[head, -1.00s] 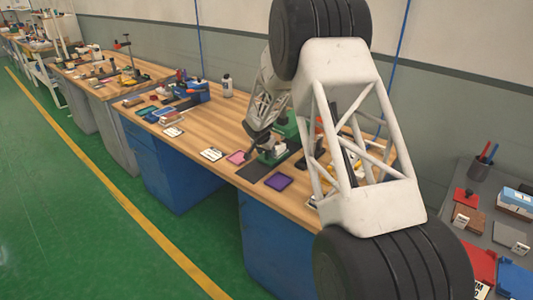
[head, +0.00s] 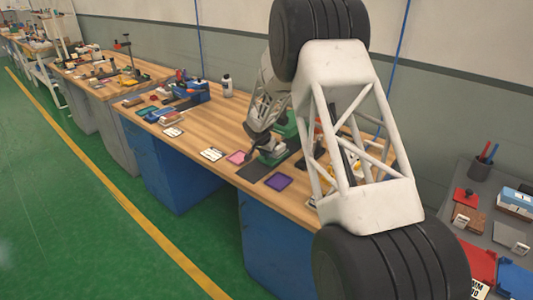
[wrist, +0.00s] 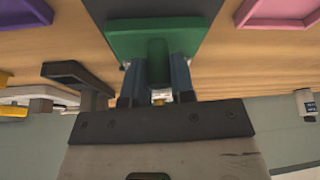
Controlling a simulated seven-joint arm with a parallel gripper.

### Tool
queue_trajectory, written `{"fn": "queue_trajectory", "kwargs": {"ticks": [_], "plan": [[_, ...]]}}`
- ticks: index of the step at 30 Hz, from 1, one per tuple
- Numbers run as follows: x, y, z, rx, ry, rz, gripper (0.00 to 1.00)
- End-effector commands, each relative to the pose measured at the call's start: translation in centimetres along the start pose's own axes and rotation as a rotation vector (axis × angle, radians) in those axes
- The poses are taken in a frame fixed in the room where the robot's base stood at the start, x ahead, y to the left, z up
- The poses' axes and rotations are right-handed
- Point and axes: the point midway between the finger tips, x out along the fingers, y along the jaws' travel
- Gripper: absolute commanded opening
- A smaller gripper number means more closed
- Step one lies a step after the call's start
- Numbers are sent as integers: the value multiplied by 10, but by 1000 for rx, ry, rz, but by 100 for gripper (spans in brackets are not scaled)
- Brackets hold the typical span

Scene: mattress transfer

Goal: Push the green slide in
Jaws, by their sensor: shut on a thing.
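The green slide (wrist: 125,40) shows in the wrist view as a green plate with a rounded green grip at its middle. My gripper (wrist: 157,72) is shut on that grip, with a blue-grey finger on each side. In the head view, my gripper (head: 258,143) is low over the bench, beside green parts (head: 272,158) at the back end of a dark strip. My arm partly hides this spot, and how far in the slide sits cannot be told.
A purple tray (head: 279,181) and a pink tray (head: 237,158) lie on either side of the dark strip (head: 255,171) on the wooden bench (head: 222,183). A white card (head: 211,154) lies farther left. A black angled part (wrist: 85,80) stands close beside my gripper in the wrist view.

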Motion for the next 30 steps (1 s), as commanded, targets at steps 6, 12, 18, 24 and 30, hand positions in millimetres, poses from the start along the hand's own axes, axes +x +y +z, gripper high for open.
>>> {"fn": "queue_trajectory", "kwargs": {"ticks": [6, 12, 18, 24, 30], "plan": [[10, 5, -22, 3, 0, 1, 0], [17, 9, -42, 0, 1, 0, 0], [17, 9, -43, 0, 2, -1, 0], [17, 10, -43, 1, 2, -1, 45], [17, 9, -42, 0, 1, 0, 48]]}}
